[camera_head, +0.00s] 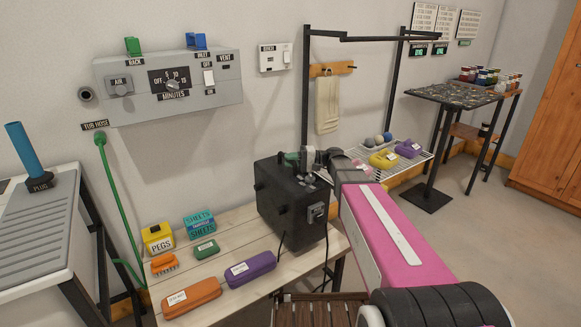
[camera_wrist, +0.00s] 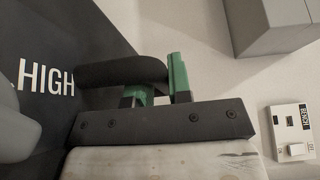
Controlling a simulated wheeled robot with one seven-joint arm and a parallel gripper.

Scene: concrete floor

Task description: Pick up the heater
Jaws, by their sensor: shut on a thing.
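The heater is a black box (camera_head: 285,205) at the right end of the pale plank table, with a cord hanging from it. In the wrist view its dark face (camera_wrist: 55,35) carries the word HIGH, and its dark round handle (camera_wrist: 115,71) runs across. My gripper (camera_head: 300,157) is at the top of the heater, with my pink arm reaching in from the lower right. In the wrist view the green fingers of my gripper (camera_wrist: 162,80) are shut on the handle. I cannot tell whether the heater's underside touches the table.
Orange (camera_head: 191,297) and purple (camera_head: 251,269) cases lie left of the heater on the table (camera_head: 225,232). A yellow PEGS box (camera_head: 158,238) and SHEETS boxes (camera_head: 199,224) stand behind. A wire rack (camera_head: 415,165) is behind to the right. A grey timer box (camera_head: 170,85) is on the wall.

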